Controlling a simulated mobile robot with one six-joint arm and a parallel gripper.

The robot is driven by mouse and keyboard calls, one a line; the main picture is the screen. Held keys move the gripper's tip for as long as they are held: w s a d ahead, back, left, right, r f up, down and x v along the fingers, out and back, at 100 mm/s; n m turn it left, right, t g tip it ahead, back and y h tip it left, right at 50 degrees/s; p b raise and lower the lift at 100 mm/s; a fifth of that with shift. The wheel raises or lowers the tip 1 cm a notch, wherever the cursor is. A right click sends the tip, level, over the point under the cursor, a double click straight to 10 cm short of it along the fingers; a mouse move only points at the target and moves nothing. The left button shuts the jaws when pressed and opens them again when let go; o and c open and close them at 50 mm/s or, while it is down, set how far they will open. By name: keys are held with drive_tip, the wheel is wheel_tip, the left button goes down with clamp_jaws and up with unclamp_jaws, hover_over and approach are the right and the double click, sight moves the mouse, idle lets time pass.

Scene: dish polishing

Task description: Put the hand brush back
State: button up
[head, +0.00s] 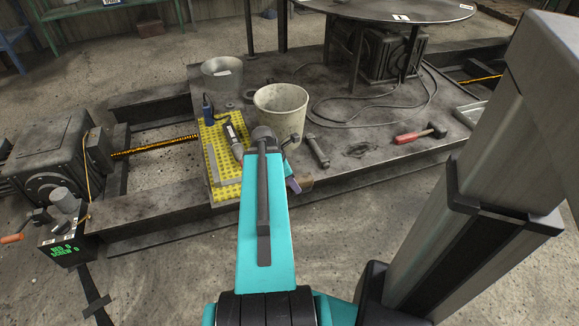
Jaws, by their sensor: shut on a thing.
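My gripper (292,185) shows only in part, low beside the right edge of my teal arm link, which hides most of it. It is shut on a small brown piece that looks like the hand brush (306,183), just off the front edge of the low metal platform (345,172). The brush's bristles and most of its body are hidden. A yellow dotted mat (226,190) lies on the platform left of my arm, with a blue-handled tool (208,110) and a grey tool (235,140) on it.
A pale bucket (281,108) stands behind my wrist, and a grey bucket (221,75) behind the mat. A grey bar (317,152) and a red-handled hammer (420,134) lie to the right. A round table (390,8) and cables are farther back.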

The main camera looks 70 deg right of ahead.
drive_tip(key=shift+w+d+f+b, duration=0.25)
drive_tip(key=shift+d+b, duration=0.35)
drive_tip(key=shift+b, duration=0.8)
drive_tip(key=shift+w+d+r, duration=0.1)
drive_tip(key=shift+w+d, duration=0.05)
drive_tip(key=shift+d, duration=0.2)
drive_tip(key=shift+w+d+f+b, duration=0.15)
drive_tip(key=shift+w+d+b, duration=0.7)
drive_tip(key=shift+d, duration=1.05)
drive_tip(key=shift+w+d+f+b, duration=0.2)
drive_tip(key=shift+w+d+b, duration=0.55)
drive_tip(key=shift+d, duration=1.2)
drive_tip(key=shift+w+d+f+b, duration=0.15)
drive_tip(key=shift+w+d+b, duration=0.7)
drive_tip(key=shift+d, duration=1.05)
drive_tip(key=shift+w, duration=0.2)
drive_tip(key=shift+f+b, duration=0.95)
drive_tip(key=shift+f, duration=0.85)
drive_tip(key=o, duration=1)
drive_tip(key=shift+f, duration=0.1)
